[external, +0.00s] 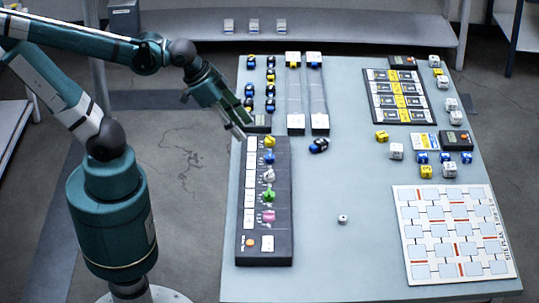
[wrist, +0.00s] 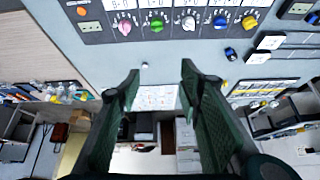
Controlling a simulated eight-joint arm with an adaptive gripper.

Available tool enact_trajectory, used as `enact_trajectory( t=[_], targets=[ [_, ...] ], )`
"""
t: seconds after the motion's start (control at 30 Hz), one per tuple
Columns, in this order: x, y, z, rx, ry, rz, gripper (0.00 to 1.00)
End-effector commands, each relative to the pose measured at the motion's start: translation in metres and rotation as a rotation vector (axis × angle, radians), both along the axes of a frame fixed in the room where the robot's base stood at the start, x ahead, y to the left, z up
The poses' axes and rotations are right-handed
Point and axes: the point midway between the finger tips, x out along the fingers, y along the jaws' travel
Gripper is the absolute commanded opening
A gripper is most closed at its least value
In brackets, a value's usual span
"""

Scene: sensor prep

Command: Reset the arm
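My gripper (external: 238,131) hangs at the back left edge of the table (external: 350,255), just left of the black knob panel (external: 284,228). In the wrist view my gripper (wrist: 158,78) has its two dark green fingers spread apart, with nothing between them. The panel (wrist: 172,21) fills the top of that view, with a pink knob (wrist: 124,28), a green knob (wrist: 156,24), a white knob (wrist: 189,22), a blue knob (wrist: 220,21) and a yellow knob (wrist: 250,22). My arm is bent and raised above the floor left of the table.
Two grey slide rails (external: 319,98) and several small knobs lie at the back left. A blue-black knob (external: 319,146) lies loose. Cubes, a card rack (external: 372,98) and a white grid board (external: 407,243) are on the right. The front middle is mostly clear, with one small white piece (external: 342,219).

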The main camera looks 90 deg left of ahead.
Motion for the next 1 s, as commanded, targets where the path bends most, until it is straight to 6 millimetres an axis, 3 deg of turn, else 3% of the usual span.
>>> enact_trajectory(
  t=[0.3, 1.0],
  targets=[
    [-0.0129, -0.0087, 0.0074, -0.040, -0.065, 0.042, 0.36],
    [-0.0135, -0.0093, 0.0083, -0.045, -0.072, 0.047, 0.36]
  ],
)
